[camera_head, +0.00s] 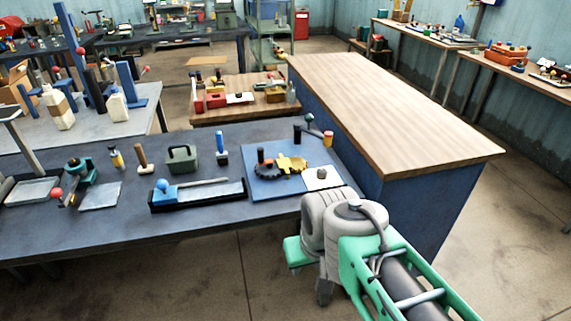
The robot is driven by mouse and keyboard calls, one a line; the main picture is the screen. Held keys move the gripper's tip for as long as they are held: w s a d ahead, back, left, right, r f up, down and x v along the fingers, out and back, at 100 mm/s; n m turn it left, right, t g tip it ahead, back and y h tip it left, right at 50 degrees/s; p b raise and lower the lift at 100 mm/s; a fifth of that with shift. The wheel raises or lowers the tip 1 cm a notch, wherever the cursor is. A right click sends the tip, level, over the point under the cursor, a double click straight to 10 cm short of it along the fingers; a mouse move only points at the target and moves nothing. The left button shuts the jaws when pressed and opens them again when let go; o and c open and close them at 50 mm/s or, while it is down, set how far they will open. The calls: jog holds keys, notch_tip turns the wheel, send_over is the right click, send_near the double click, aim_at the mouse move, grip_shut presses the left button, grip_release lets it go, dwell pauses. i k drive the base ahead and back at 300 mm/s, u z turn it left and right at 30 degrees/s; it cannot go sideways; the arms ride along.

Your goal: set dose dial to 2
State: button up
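No dial with readable numbers can be made out. On the dark workbench (210,226), a blue plate (258,190) carries a yellow and black gear-like part (291,164). A small dark round knob (322,173) sits on a white plate (318,183) at its right corner; I cannot tell whether this is the dose dial. My grey and green arm reaches in from the lower right, in front of the bench's right end. My gripper at its end is folded among the links, and its fingers cannot be made out clearly. I see nothing held.
A wood-topped blue counter (400,110) stands right of the bench, close to my arm. A low wooden table (232,112) stands behind. Open floor (190,290) lies in front.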

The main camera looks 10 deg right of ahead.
aim_at(321, 172)
jog(key=z, duration=0.2)
jog(key=i, duration=0.95)
jog(key=z, duration=0.4)
